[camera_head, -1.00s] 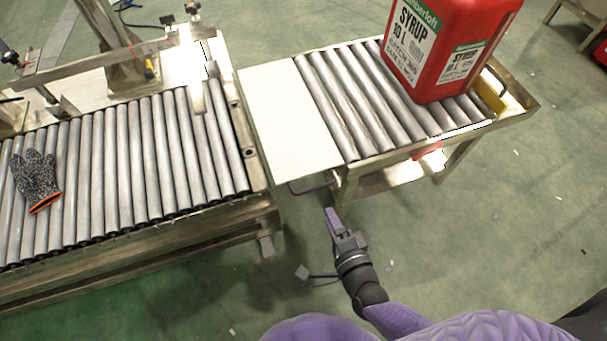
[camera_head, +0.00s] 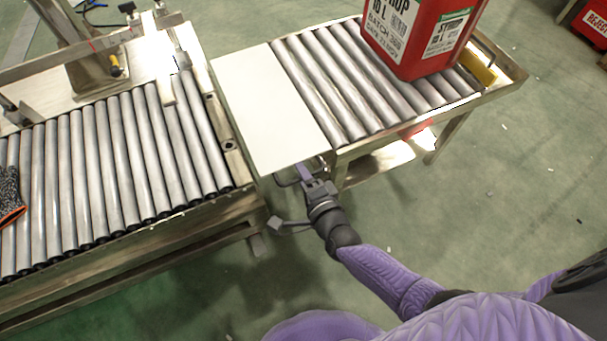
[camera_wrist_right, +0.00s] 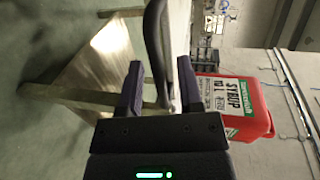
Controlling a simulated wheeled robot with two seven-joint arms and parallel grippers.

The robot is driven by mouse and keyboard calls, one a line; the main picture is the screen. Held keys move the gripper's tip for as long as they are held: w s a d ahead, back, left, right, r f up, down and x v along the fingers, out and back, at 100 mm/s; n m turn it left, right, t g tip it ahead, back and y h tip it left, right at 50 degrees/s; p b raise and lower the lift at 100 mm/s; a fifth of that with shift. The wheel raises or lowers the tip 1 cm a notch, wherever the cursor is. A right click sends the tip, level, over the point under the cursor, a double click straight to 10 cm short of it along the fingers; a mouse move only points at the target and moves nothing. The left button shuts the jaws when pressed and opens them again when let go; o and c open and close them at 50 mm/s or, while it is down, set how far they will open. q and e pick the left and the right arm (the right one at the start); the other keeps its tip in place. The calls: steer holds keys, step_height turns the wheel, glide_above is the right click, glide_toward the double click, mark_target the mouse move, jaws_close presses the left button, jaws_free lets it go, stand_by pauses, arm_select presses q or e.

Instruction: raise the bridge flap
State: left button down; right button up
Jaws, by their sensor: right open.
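The bridge flap (camera_head: 268,112) is a flat cream plate lying between the long roller conveyor and the short roller table. A dark loop handle (camera_head: 284,183) sticks out at its near edge. My right gripper (camera_head: 306,174) is at this handle, below the flap's near edge. My left gripper is out of view.
A red syrup canister (camera_head: 418,38) stands on the short roller table (camera_head: 345,90), right of the flap. The long roller conveyor (camera_head: 120,165) is at the left, with a grey glove (camera_head: 9,198) at the picture's edge. The floor in front is clear.

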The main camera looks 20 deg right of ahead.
jaws_close()
stand_by(1.3)
